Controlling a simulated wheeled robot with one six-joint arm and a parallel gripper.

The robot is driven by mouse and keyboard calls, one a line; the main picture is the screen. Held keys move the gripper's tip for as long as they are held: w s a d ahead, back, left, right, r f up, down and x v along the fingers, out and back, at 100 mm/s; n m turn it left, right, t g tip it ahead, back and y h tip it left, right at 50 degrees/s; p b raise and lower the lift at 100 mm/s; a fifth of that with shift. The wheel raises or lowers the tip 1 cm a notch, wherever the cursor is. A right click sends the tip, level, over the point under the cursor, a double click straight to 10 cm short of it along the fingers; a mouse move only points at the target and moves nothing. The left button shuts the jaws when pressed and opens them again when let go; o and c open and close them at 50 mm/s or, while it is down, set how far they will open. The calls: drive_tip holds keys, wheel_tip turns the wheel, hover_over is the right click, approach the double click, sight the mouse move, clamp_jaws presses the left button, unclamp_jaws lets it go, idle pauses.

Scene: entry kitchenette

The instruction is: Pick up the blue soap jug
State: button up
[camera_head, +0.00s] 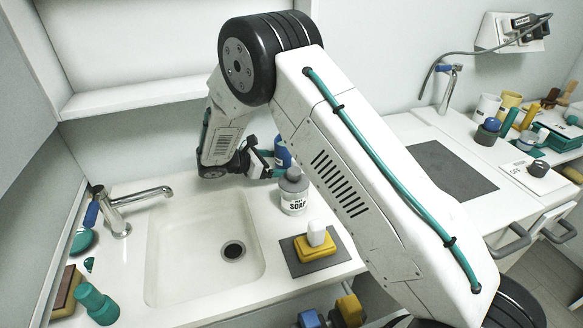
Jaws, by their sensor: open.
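The blue soap jug (282,151) appears as a small patch of blue at the back of the counter, right of the sink. My arm hides much of it, so its full shape and handle cannot be made out. My gripper (270,163) is open, close to the jug's left side. Whether a finger touches the jug cannot be told. A clear bottle with a grey top and a "SOAP" label (293,201) stands just in front of the jug and gripper.
The white sink (160,262) and its tap (142,196) lie left of my gripper. A yellow sponge holder with a white piece (314,245) sits on a grey mat (338,262) in front. A white shelf (150,97) runs above.

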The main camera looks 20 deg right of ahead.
sight(286, 162)
drive_tip(key=x, duration=0.4)
drive_tip(key=shift+d, duration=0.1)
drive_tip(key=shift+r, duration=0.1)
drive_tip(key=shift+c, duration=0.3)
drive_tip(key=c, duration=1.4)
drive_tip(key=shift+o, duration=0.2)
drive_tip(key=shift+r, duration=0.1)
